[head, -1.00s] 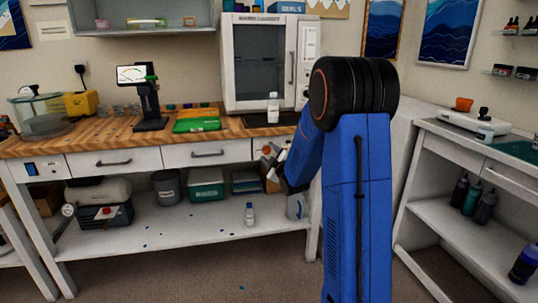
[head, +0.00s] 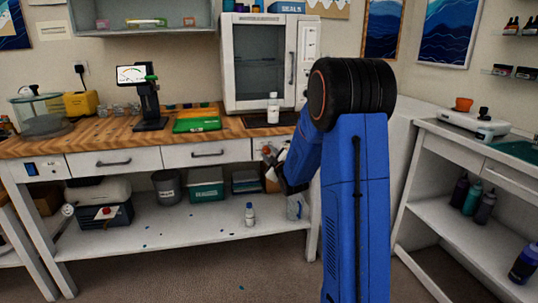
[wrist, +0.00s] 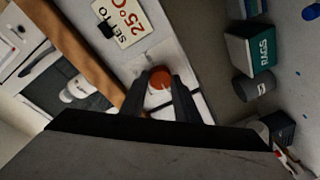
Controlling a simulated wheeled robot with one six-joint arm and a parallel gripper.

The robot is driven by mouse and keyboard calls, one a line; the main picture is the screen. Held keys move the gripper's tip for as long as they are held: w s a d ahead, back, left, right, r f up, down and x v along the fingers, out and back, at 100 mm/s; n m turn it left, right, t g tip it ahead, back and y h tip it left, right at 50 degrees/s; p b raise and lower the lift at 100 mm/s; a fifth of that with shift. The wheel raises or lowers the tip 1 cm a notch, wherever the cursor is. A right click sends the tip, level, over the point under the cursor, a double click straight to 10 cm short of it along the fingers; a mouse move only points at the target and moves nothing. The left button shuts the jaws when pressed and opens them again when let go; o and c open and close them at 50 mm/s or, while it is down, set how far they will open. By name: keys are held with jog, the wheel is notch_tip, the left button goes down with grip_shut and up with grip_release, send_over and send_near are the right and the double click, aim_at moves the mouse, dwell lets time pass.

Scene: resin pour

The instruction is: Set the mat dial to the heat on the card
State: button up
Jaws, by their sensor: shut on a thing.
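The orange-red dial (wrist: 159,79) is on the white front panel of the bench, between the two dark fingers of my gripper (wrist: 161,91) in the wrist view. My gripper is shut on the dial. The card (wrist: 124,20) is on the same panel and reads "SET TO 25°C"; a dark clip sits at its edge. The dark mat (wrist: 97,102) lies on the bench top with a white-capped bottle (wrist: 76,91) on it. In the head view the mat (head: 258,121) shows in front of the white cabinet, and my arm hides most of my gripper. The dial's pointer and scale are not readable.
Below the bench front is a shelf with a green rags box (wrist: 250,50), a grey bin (wrist: 253,86) and a small bottle (head: 249,213). Open floor lies in front.

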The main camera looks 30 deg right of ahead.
jog(key=m, duration=0.6)
jog(key=shift+f+t, duration=0.1)
jog(key=shift+t, duration=0.3)
jog(key=m+h, duration=0.1)
jog(key=m, duration=0.4)
jog(key=shift+a, duration=0.1)
jog(key=shift+m+h, duration=0.3)
jog(key=shift+m, duration=0.1)
jog(key=o, duration=1)
jog(key=shift+o, duration=0.2)
